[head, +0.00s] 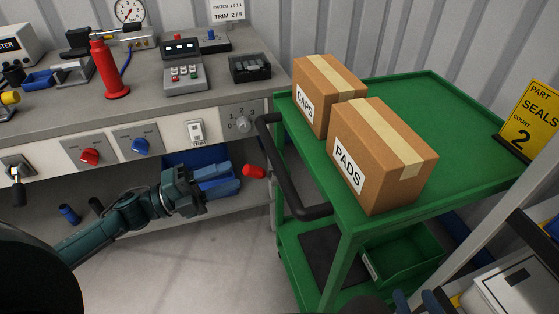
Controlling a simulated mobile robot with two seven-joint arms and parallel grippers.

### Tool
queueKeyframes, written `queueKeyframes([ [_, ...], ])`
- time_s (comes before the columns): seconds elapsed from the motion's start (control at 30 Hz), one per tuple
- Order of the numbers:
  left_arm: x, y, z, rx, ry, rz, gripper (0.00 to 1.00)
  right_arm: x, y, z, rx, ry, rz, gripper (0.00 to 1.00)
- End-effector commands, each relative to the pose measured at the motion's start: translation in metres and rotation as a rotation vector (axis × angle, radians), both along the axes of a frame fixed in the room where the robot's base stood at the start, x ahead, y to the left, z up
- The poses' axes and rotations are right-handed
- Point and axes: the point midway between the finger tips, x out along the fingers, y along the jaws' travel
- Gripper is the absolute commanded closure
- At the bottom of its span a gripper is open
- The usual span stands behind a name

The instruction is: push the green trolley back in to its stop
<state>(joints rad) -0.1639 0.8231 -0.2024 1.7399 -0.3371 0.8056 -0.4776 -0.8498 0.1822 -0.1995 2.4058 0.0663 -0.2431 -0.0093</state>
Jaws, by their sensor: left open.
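The green trolley (468,130) stands at the right end of the workbench. Its black handle (285,170) faces left, towards the bench. Two cardboard boxes ride on its top, one marked CAPS (325,88) and one marked PADS (385,150). My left gripper (230,182) is open and empty, in front of the bench and left of the handle, clear of it. Blue tips at the bottom edge appear to be my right gripper (417,300); most of it is cut off. The trolley's stop cannot be made out.
A red cylindrical part (254,171) lies between my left gripper and the handle. The workbench (140,97) carries a red extinguisher-like bottle (110,72) and a control box (184,75). A yellow sign (530,118) stands right of the trolley. The floor (200,260) left of the trolley is clear.

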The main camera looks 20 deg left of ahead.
Motion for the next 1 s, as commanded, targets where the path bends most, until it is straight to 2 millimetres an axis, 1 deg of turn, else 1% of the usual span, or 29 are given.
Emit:
queueKeyframes([
  [0.03, 0.006, -0.009, 0.005, -0.002, -0.006, -0.002, 0.59, 0.0, 0.0, 0.001, 0.001, 0.0, 0.0, 0.64],
  [0.3, 0.038, -0.056, 0.016, -0.005, -0.002, -0.001, 0.59, 0.0, -0.001, 0.003, 0.006, 0.003, -0.004, 0.64],
  [0.5, 0.054, -0.081, 0.021, -0.006, 0.001, 0.0, 0.59, 0.0, 0.0, 0.001, 0.006, 0.01, -0.003, 0.64],
  [0.7, 0.061, -0.091, 0.022, -0.004, 0.002, 0.001, 0.59, 0.001, 0.0, 0.001, 0.005, 0.013, -0.002, 0.64],
  [0.97, 0.061, -0.091, 0.022, -0.003, 0.003, 0.001, 0.59, 0.0, 0.0, 0.0, 0.006, 0.015, -0.002, 0.64],
  [1.0, 0.061, -0.091, 0.022, -0.004, 0.004, 0.001, 0.62, 0.001, 0.0, 0.0, 0.006, 0.015, -0.002, 0.64],
])
